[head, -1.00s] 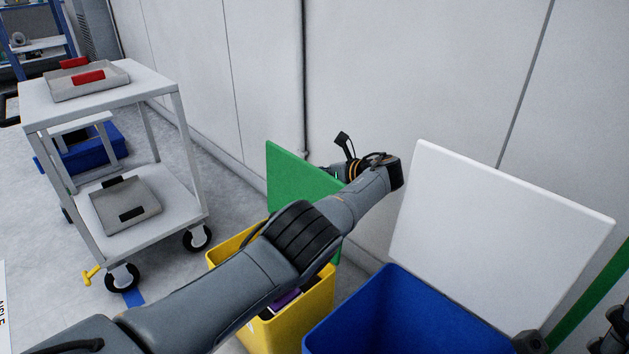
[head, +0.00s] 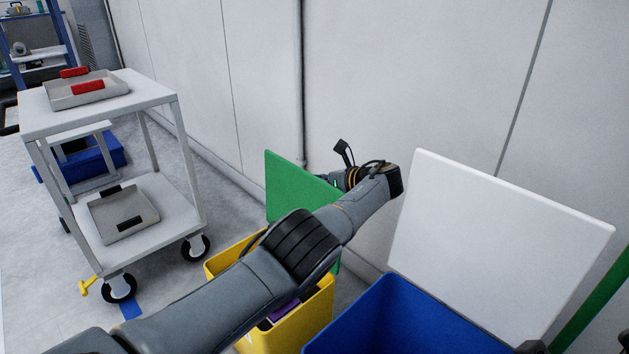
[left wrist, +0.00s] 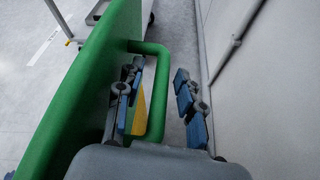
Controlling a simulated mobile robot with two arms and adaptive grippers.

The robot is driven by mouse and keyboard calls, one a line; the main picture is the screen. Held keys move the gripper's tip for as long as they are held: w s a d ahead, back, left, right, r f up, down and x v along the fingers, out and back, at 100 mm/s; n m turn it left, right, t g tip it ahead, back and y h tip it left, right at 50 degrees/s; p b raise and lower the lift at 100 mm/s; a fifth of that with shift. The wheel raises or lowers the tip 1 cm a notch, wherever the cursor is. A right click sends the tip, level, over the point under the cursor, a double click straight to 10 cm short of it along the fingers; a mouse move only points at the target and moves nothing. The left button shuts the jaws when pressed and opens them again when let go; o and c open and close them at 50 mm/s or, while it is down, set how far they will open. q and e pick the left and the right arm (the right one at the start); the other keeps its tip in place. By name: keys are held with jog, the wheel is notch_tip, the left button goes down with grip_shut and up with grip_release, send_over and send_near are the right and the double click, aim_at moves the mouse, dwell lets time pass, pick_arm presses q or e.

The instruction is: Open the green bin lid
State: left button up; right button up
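The green lid (head: 295,185) stands nearly upright at the far side of a yellow bin (head: 318,318), with the bin's mouth uncovered. My left arm reaches over the bin, and its wrist is on the wall side of the lid. In the left wrist view the green lid (left wrist: 85,85) shows a looped green handle (left wrist: 157,95). My left gripper (left wrist: 160,72) is open, with one finger between lid and handle bar and the other on the wall side of the bar. Dark parts at the lower right of the head view may be my right gripper; its fingers are unclear.
A blue bin (head: 385,325) with an upright white lid (head: 490,250) stands at the right. A white cart (head: 150,100) with trays is at the left. The grey wall (head: 400,80) is close behind the bins. Purple and dark items lie inside the yellow bin.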

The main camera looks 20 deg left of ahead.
pick_arm(q)
notch_tip(320, 180, up, 10)
dwell(0.6)
